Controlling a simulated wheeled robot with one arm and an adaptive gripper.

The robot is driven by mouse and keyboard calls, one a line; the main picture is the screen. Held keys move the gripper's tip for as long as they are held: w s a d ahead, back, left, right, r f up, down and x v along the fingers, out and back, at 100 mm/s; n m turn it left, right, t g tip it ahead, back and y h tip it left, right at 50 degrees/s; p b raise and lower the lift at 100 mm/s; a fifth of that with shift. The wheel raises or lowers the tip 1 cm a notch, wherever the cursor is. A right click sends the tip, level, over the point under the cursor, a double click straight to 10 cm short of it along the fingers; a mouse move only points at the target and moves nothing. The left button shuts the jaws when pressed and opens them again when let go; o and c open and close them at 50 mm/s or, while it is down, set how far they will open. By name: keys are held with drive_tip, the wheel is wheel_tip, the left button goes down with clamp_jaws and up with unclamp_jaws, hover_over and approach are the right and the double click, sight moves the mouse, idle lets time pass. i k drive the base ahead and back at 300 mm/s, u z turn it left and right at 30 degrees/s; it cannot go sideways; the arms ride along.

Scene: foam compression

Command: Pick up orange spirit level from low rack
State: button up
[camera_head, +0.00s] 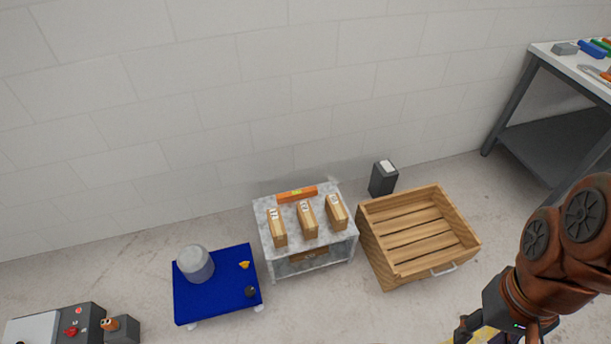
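The orange spirit level (297,194) lies flat along the back edge of the low rack's top, near the wall. The low rack (291,224) is grey and mottled, with a top and a lower shelf. Several labelled wooden blocks stand on the top in front of the level, the middle one (307,219) among them. My gripper (482,326) is only partly in view at the bottom right edge, below my brown arm. It is well apart from the level, to the right and nearer. Its fingertips are cut off or hidden, so its opening does not show.
A wooden slatted crate (470,240) stands right of the rack, with a dark grey box (383,179) behind. A blue cart (217,302) holding a grey cylinder (195,264) stands left. A workbench (545,54) is at upper right. Floor in front of the rack looks clear.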

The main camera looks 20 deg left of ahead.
sight(298, 193)
drive_tip(key=u, duration=0.55)
drive_tip(key=i, duration=1)
drive_tip(key=u, duration=1.15)
drive_tip(key=i, duration=0.3)
drive_tip(key=u, duration=0.3)
